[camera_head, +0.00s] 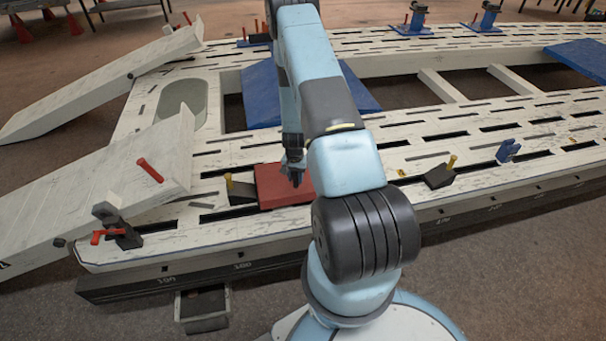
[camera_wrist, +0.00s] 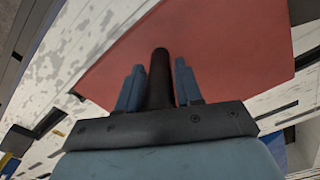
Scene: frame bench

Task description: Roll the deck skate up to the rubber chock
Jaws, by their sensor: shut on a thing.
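The deck skate appears as a flat red slab (camera_head: 270,188) on the pale slotted deck near its front edge. It also shows in the wrist view (camera_wrist: 225,50), with a dark upright post (camera_wrist: 160,75) standing from it. My gripper (camera_head: 294,172) is over the slab; in the wrist view its blue fingers (camera_wrist: 160,88) are shut on the post. A dark wedge with a yellow peg (camera_head: 240,190) sits close to the slab's left side. Another dark wedge with a yellow peg (camera_head: 440,177) stands well to the right. I cannot tell which is the rubber chock.
A dark clamp with a red handle (camera_head: 117,228) stands at the deck's left front corner. A blue block (camera_head: 508,150) stands at the right. Pale ramps (camera_head: 100,190) lean on the left end. The deck between slab and right wedge looks mostly clear, behind my arm.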

